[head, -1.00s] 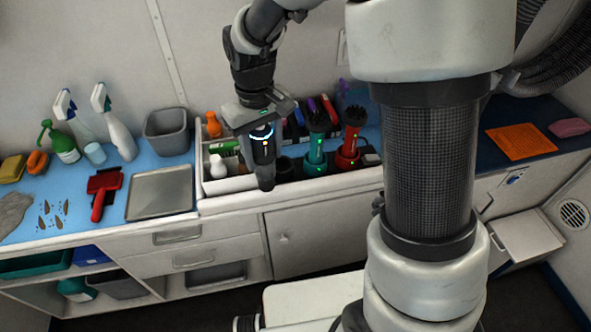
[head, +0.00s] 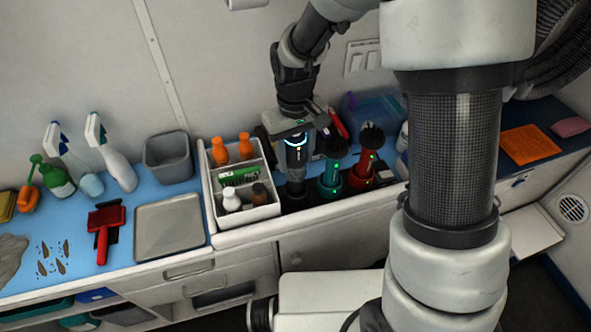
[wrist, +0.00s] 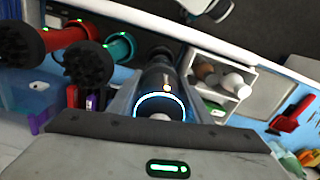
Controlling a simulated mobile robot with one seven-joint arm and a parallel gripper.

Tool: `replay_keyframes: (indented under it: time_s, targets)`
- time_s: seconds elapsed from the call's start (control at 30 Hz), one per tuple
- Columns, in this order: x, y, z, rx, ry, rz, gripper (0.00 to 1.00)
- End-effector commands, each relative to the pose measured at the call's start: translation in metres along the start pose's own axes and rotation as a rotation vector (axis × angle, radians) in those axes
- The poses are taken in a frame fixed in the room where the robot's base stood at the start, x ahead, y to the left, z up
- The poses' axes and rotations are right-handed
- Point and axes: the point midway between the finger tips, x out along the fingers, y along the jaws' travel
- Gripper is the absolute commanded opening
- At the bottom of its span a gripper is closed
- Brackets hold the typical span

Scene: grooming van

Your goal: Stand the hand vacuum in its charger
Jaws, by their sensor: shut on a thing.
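My gripper (head: 297,136) is shut on the dark hand vacuum (head: 296,156), which has a glowing white-blue ring and a small orange light. The vacuum hangs nearly upright. In the wrist view the vacuum (wrist: 161,82) sits between my two fingers, its far end pointing away from the camera. Its lower end is at the black charger place (head: 297,198), left of the teal device. I cannot tell whether it is seated or just above. A teal device (head: 331,176) and a red device (head: 362,170) stand upright just to the right, with small lights at their bases.
A white divided caddy (head: 253,212) with bottles stands close on the left. A translucent blue box (head: 369,110) is behind the devices. The counter's front edge is near.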

Motion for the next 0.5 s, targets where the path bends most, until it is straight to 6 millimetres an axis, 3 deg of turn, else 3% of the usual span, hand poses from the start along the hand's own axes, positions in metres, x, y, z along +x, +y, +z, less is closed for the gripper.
replay_keyframes:
  time_s: [0.4, 0.5]
  targets:
    - [0.043, 0.0, 0.0, 0.0, -0.001, 0.0, 0.19]
    - [0.044, 0.0, -0.001, 0.0, 0.003, 0.0, 0.19]
